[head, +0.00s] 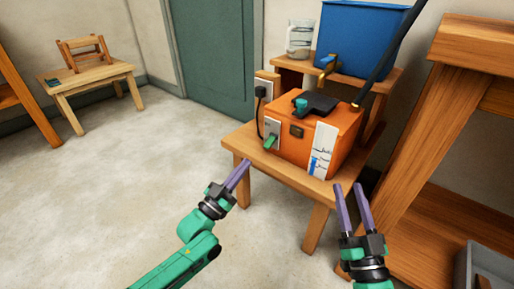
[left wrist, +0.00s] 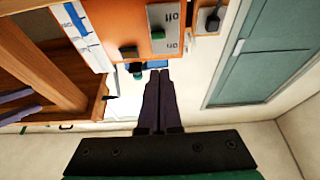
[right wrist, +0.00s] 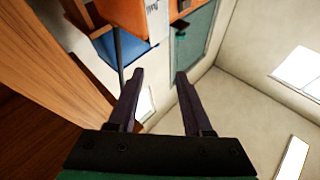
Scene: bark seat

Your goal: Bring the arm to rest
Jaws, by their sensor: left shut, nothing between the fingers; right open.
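My left gripper (head: 238,174) is in front of the small wooden table, left of the orange box (head: 309,142). Its purple fingers are together with nothing between them, and they show shut in the left wrist view (left wrist: 159,75). My right gripper (head: 351,190) is at the table's front right, below and right of the orange box. Its two fingers point up and stand apart, empty, as the right wrist view (right wrist: 160,78) also shows. Neither gripper appears to hold anything.
The orange box, with a green switch (head: 270,141) and a black piece on top, stands on the small table (head: 243,142). A blue bin (head: 359,38) and a glass jar (head: 299,39) stand behind. A tall wooden bench (head: 470,52) is close on the right.

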